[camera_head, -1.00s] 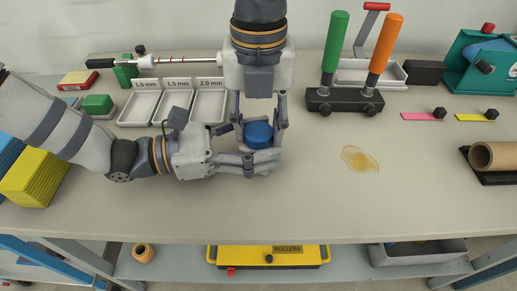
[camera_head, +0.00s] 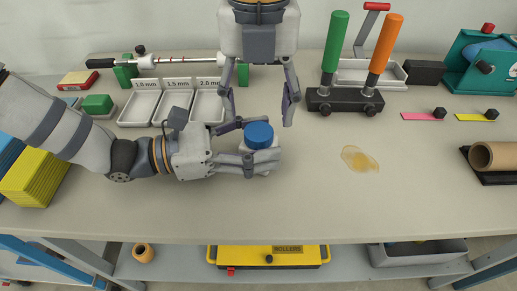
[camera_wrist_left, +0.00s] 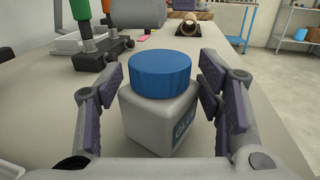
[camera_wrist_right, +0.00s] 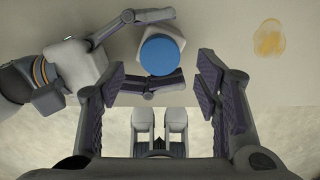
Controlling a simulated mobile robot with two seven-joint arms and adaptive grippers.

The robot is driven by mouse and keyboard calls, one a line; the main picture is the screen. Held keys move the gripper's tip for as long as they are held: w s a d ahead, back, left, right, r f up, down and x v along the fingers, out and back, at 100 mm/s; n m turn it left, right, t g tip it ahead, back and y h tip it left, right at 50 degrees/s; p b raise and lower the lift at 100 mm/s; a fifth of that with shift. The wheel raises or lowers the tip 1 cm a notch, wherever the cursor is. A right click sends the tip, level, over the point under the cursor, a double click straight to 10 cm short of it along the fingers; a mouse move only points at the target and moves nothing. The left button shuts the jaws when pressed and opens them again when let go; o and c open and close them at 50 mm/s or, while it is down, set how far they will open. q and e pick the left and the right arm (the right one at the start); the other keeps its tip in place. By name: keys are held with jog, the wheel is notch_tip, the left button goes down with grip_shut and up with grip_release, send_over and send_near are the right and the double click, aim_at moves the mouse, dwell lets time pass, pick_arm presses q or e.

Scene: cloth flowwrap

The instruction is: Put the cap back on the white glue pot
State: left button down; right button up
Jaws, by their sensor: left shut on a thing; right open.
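The white glue pot (camera_head: 264,160) stands on the table, and its label shows in the left wrist view (camera_wrist_left: 160,122). The blue cap (camera_head: 259,134) sits on top of the pot and looks level in the left wrist view (camera_wrist_left: 160,74). My left gripper (camera_head: 262,158) is shut on the pot's body, with its fingers on both sides in the left wrist view (camera_wrist_left: 172,100). My right gripper (camera_head: 258,108) is open and empty above and behind the cap. In the right wrist view the cap (camera_wrist_right: 160,55) lies beyond the open fingertips.
White trays (camera_head: 172,104) marked by size stand behind my left arm. A black stand (camera_head: 345,101) holds green and orange handled tools at the back. A yellowish glue puddle (camera_head: 360,158) lies to the right of the pot. The front right of the table is clear.

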jog(key=o, duration=0.6)
notch_tip(320, 180, up, 12)
pick_arm(q)
jog(key=shift+c, duration=1.9)
grip_release()
jog(key=a, duration=0.2)
jog(key=s+a, duration=0.1)
jog(key=a, duration=0.4)
jog(key=shift+s+a, duration=0.2)
jog(key=shift+s, duration=0.05)
